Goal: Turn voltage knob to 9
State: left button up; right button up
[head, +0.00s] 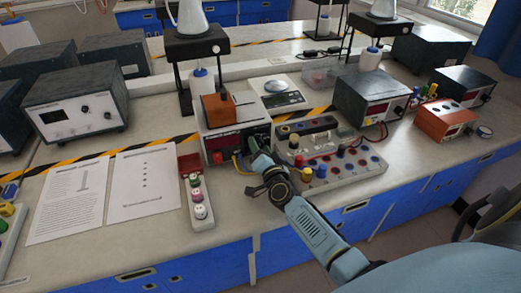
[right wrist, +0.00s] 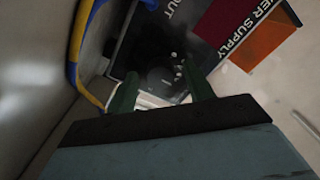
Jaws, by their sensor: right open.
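The power supply (head: 222,147) stands on the bench in the head view, with a lit red display and an orange block on top. In the right wrist view its dark front panel (right wrist: 140,40) carries "SUPPLY" lettering and a red area. A dark round knob (right wrist: 155,76) shows faintly there, with small white marks beside it; its setting cannot be read. My right gripper (head: 258,158) is in front of the panel. In the right wrist view its two green fingers (right wrist: 162,88) are apart, one on each side of the knob, with no clear grip. My left gripper is not in view.
Yellow and blue wires (right wrist: 84,50) run close to the left of my right gripper. A white terminal board (head: 345,170) with colored knobs lies to the right. A small board (head: 197,200) and paper sheets (head: 143,185) lie to the left.

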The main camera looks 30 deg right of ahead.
jog(key=shift+w, duration=0.1)
jog(key=c, duration=1)
jog(key=shift+o, duration=0.2)
jog(key=m+b, duration=0.1)
jog(key=m, duration=0.5)
jog(key=shift+m, duration=0.6)
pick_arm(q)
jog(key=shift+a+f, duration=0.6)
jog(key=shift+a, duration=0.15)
pick_arm(e)
jog(key=shift+m, duration=0.4)
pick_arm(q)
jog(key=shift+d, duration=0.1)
